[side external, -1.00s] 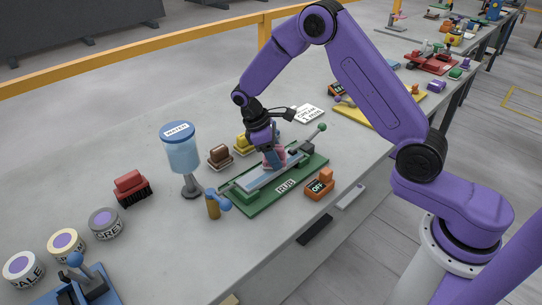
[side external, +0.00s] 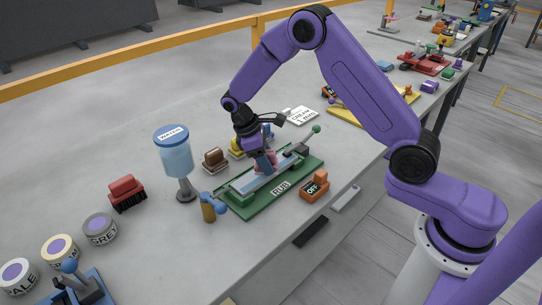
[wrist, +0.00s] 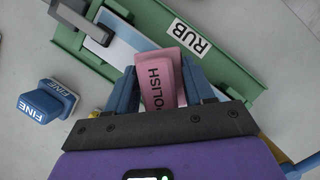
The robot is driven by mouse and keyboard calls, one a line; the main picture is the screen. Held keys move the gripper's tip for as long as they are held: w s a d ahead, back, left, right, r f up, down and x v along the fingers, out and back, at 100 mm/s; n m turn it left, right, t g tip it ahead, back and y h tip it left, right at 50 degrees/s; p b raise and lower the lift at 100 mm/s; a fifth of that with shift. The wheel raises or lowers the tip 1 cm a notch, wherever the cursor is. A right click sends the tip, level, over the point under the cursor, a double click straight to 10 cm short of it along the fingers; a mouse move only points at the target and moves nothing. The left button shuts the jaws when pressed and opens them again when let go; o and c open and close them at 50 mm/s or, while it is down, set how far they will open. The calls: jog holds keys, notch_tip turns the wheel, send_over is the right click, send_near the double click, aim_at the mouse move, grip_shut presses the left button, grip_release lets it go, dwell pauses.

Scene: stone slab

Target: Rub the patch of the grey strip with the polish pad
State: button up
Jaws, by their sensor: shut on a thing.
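My gripper (side external: 262,160) is shut on the pink polish pad (side external: 270,157), over the middle of the strip. In the wrist view the pad (wrist: 158,72), lettered POLISH, sits between the blue fingers of my gripper (wrist: 157,85). The strip (side external: 286,164) looks pale blue-grey and lies in a green holder (side external: 281,190) labelled RUB. The strip also shows in the wrist view (wrist: 122,48), partly covered by the pad and fingers. I cannot tell whether the pad touches the strip, and I cannot make out the patch.
A dark clamp (wrist: 82,20) sits at one holder end. A blue FINE pad (wrist: 46,100) and a brown pad (side external: 214,160) stand behind the holder. A water dispenser (side external: 176,160) and red brush (side external: 127,192) are left. An orange OFF switch (side external: 315,187) is in front.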

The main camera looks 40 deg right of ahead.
aim_at(261, 176)
jog(key=shift+s+a+f, duration=0.1)
jog(key=shift+a+f, duration=0.05)
jog(key=shift+a, duration=1.95)
jog(key=shift+d+r, duration=0.2)
jog(key=shift+d, duration=1.85)
jog(key=shift+d+f, duration=0.1)
jog(key=shift+d, duration=1.65)
jog(key=shift+a, duration=1.85)
jog(key=shift+a+f, duration=0.1)
jog(key=shift+a, duration=1.75)
jog(key=shift+d+r, duration=0.1)
jog(key=shift+r, duration=2.95)
jog(key=shift+r, duration=1.5)
